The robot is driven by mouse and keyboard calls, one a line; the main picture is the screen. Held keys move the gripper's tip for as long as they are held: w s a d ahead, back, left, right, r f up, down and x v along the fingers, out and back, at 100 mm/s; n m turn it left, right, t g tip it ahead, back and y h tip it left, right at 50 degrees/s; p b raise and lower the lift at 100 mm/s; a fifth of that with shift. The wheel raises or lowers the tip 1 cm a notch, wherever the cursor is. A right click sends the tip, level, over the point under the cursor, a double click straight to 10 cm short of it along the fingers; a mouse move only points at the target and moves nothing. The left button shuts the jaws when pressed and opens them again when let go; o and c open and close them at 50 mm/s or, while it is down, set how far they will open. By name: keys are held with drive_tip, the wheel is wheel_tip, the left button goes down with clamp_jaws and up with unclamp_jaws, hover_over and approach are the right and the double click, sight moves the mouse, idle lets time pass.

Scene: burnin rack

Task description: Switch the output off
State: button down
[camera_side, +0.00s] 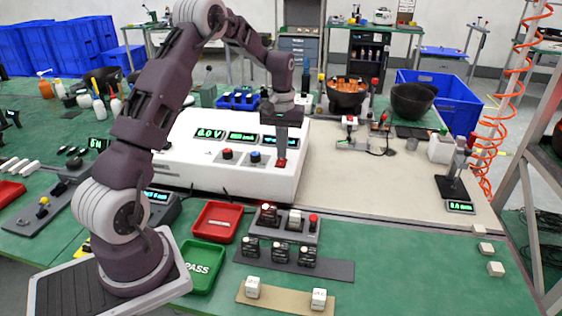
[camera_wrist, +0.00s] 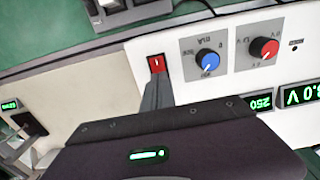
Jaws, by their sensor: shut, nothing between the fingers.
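The white power supply (camera_side: 215,175) stands on the bench with green displays (camera_side: 209,133) on its front. A red rocker switch (camera_side: 281,164) is at the right end of its panel; it also shows in the wrist view (camera_wrist: 156,64). A blue knob (camera_side: 255,157) and a red knob (camera_side: 227,154) are left of it in the side view. My gripper (camera_side: 281,156) is shut and empty, pointing down, with its fingertips right at the switch. In the wrist view the fingertips (camera_wrist: 158,79) overlap the switch's lower edge. I cannot tell whether they touch it, or the rocker's position.
A red tray (camera_side: 217,222) and a green PASS tray (camera_side: 203,254) lie in front of the supply. A grey fixture (camera_side: 288,224) with black modules is close before it. A small stand (camera_side: 453,185) is at the right. The beige mat (camera_side: 400,195) between is mostly clear.

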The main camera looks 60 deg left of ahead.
drive_tip(key=shift+f, duration=0.45)
drive_tip(key=shift+r, duration=3.55)
drive_tip(key=s+d+r+m+t, duration=0.2)
drive_tip(key=s+d+r, duration=0.4)
drive_tip(key=d+r, duration=0.15)
drive_tip(key=s+d+r+m+t, duration=0.1)
drive_tip(key=s+d+r+m, duration=0.2)
drive_tip(key=s+d+r, duration=0.4)
drive_tip(key=s+d+f+m+t, duration=0.1)
drive_tip(key=s+d+m, duration=0.1)
drive_tip(key=s+d, duration=0.2)
drive_tip(key=s+d+f+m+t, duration=0.1)
drive_tip(key=s+d, duration=0.4)
drive_tip(key=s, duration=0.6)
drive_tip(key=shift+f+m+t, duration=0.3)
drive_tip(key=shift+f+m, duration=0.2)
drive_tip(key=shift+f, duration=0.2)
